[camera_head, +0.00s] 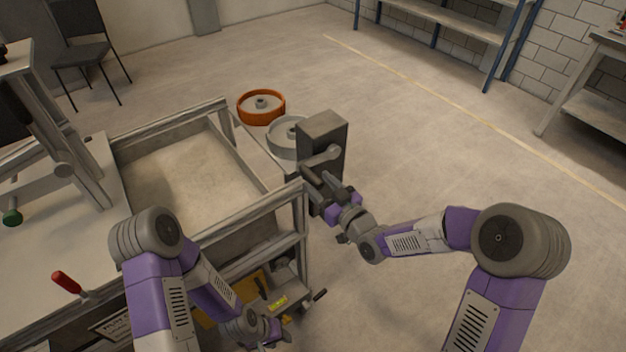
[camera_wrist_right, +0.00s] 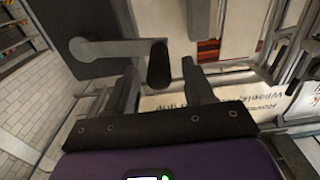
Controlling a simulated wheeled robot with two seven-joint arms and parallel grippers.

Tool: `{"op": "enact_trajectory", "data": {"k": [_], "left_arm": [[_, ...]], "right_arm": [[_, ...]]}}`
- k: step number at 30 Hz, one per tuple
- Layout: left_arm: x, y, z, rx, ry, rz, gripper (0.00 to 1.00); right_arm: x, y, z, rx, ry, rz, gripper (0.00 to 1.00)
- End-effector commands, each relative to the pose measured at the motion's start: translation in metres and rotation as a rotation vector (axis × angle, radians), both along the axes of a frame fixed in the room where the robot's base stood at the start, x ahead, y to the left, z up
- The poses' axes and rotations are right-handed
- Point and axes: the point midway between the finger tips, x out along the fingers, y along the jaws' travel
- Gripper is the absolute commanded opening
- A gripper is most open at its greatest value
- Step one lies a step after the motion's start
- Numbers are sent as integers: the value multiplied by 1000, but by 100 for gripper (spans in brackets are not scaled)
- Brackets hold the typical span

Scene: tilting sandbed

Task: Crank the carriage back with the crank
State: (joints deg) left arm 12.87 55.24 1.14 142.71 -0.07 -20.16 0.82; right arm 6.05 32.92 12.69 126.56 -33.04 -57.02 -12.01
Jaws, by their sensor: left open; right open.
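The crank (camera_head: 322,160) is a grey arm on the side of a dark upright box (camera_head: 323,135) at the sandbed's right corner. In the right wrist view the crank arm (camera_wrist_right: 110,48) runs sideways, with its dark handle (camera_wrist_right: 158,64) at the right end. My right gripper (camera_head: 318,182) is open right at the crank; in the wrist view the handle shows between its two fingertips, and I cannot tell whether they touch it. My left gripper (camera_head: 272,338) is low at the front of the bench, open and away from the crank. I cannot tell which part is the carriage.
An orange wheel (camera_head: 262,118) and a grey wheel (camera_head: 280,150) lie behind the box. A red handle (camera_head: 66,282) and green knob (camera_head: 12,217) are at left. The floor at right is clear.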

Motion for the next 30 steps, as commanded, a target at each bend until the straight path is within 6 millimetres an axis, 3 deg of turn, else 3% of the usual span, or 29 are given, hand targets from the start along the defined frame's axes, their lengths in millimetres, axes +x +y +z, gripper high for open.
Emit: {"op": "enact_trajectory", "data": {"k": [7, 17, 27, 30], "left_arm": [[0, 0, -2, 0, 0, 0, 43], [0, 0, -2, 0, 0, 0, 43], [0, 0, -2, 0, 0, 0, 43], [0, 0, -2, 0, 0, 0, 43]], "right_arm": [[23, 17, -1, 0, 3, -1, 53], [26, 19, -1, -1, 4, -1, 53], [26, 19, -1, -1, 4, -1, 1], [26, 19, -1, 0, 5, -1, 0]]}}
